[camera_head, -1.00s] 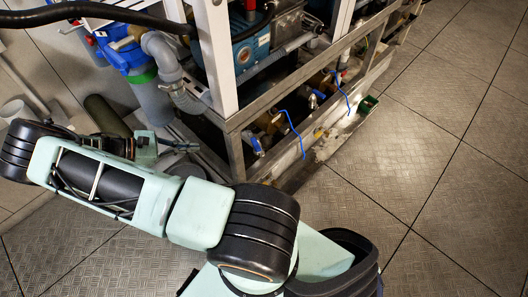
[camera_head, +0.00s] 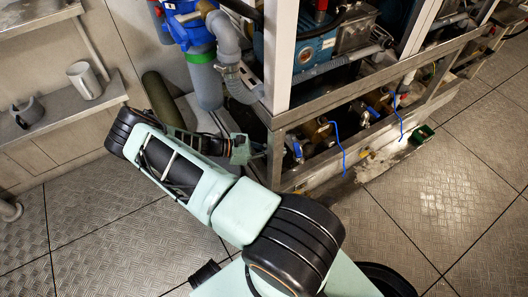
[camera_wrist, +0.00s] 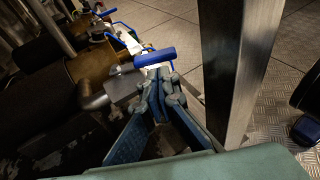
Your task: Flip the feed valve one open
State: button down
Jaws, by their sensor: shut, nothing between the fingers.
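A valve with a brass body (camera_wrist: 98,66) and a blue lever handle (camera_wrist: 155,57) lies ahead of my gripper in the wrist view. The handle sits just beyond the fingertips. I cannot tell whether they touch. My gripper (camera_wrist: 162,84) is shut and empty. In the head view my gripper (camera_head: 256,153) is at the front corner of the metal frame, and its fingertips are partly hidden. A blue handle (camera_head: 297,150) shows low inside the frame, just right of it. No label is readable, so I cannot confirm which valve is feed valve one.
A metal post (camera_wrist: 235,65) stands close on the right of my gripper in the wrist view. The lower frame rail (camera_head: 375,138) and thin blue levers or lines (camera_head: 341,150) are to the right. A grey hose (camera_head: 228,65) hangs above. The floor (camera_head: 430,215) is open at right.

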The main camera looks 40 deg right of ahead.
aim_at(296, 145)
jog(key=shift+s+d, duration=0.35)
jog(key=shift+d, duration=0.25)
jog(key=shift+s+d, duration=0.3)
jog(key=shift+d, duration=0.3)
jog(key=shift+s, duration=0.1)
jog(key=shift+s+d, duration=0.45)
jog(key=shift+s, duration=0.2)
